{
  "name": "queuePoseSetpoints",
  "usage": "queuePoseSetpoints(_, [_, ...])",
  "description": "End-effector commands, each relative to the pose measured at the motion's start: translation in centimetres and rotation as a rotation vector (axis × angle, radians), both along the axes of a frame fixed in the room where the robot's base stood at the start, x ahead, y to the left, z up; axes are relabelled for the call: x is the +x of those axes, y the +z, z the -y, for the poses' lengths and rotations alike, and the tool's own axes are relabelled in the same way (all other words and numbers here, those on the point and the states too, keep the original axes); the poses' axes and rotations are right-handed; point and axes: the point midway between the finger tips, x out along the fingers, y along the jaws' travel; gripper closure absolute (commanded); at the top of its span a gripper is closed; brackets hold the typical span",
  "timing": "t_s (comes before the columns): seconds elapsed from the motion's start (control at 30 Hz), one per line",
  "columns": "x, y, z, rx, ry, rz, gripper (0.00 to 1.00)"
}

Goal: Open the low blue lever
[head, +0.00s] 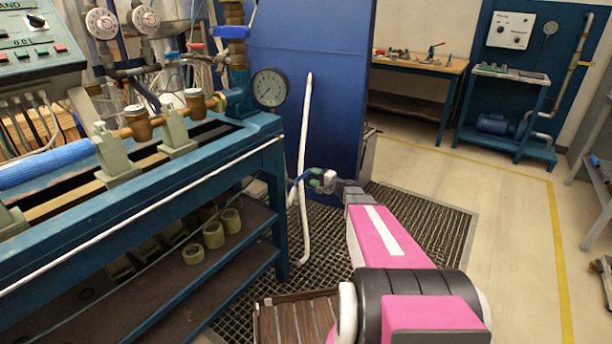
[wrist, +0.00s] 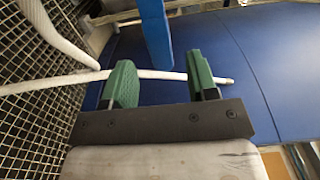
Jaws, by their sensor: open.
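The low blue lever (head: 299,178) shows in the head view as a short blue piece beside the bench's right end, just left of my gripper (head: 316,180). In the wrist view a blue bar (wrist: 155,35), which looks like this lever, comes down from the top. Its end lies in the gap between the two green fingers of my gripper (wrist: 163,76). The fingers are apart, with room on both sides of the bar, and I see no grip on it. The lever's pivot and valve body are hidden.
A white hose (head: 305,130) hangs beside the lever and crosses behind the fingers in the wrist view (wrist: 165,75). The blue bench (head: 262,152) stands left, a blue panel (head: 325,60) behind. Grating (head: 400,215) covers the floor. A pressure gauge (head: 270,87) sits above the bench.

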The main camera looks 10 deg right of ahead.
Motion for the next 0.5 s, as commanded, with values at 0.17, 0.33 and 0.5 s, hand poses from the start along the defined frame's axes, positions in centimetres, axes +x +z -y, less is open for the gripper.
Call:
queuePoseSetpoints(0.17, [2.2,-0.1,-2.1,-0.001,0.002,-0.001,0.47])
queuePoseSetpoints(0.33, [3.3,-0.1,-3.1,-0.001,0.000,-0.001,0.47])
queuePoseSetpoints(0.5, [3.6,0.0,-3.6,-0.001,0.000,-0.001,0.47])
